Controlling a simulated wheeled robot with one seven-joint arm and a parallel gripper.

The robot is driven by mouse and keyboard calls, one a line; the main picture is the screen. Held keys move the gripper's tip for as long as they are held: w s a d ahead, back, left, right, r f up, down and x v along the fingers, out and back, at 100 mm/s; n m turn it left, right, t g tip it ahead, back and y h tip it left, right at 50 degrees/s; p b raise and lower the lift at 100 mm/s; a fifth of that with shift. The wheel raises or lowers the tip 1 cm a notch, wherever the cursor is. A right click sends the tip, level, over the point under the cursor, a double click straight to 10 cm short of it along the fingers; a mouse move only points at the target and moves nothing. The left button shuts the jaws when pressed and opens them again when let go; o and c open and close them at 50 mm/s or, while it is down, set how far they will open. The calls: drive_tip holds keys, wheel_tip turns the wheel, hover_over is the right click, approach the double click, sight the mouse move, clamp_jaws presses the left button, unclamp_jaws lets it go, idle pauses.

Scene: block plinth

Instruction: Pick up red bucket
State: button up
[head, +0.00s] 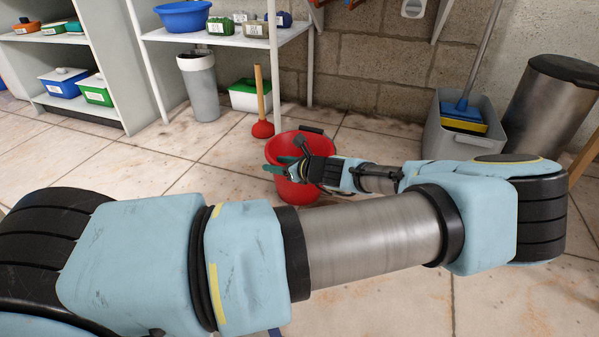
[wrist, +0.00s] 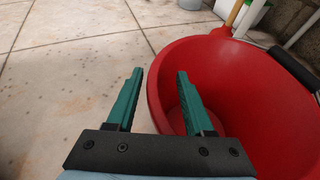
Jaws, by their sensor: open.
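The red bucket (head: 290,190) stands upright on the tiled floor, in the middle of the head view, partly hidden behind my arm. A dark handle grip shows at its far rim. In the wrist view the bucket (wrist: 252,95) fills the right side, and I look down into it; the inside that shows is empty. The left finger is outside the bucket over the floor, and the right finger overlaps the bucket's opening in the picture. The left part of the rim passes between the fingers, apparently without being gripped.
A plunger (head: 262,115) stands just behind the bucket. A grey bin (head: 200,85) and a green-white box (head: 249,95) sit under the white shelf (head: 225,36). A grey mop bucket (head: 455,135) and a metal trash can (head: 550,100) stand at right. The floor at left is clear.

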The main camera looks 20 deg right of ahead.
clamp_jaws()
idle(0.3)
drive_tip(key=shift+s+f, duration=0.1)
idle(1.0)
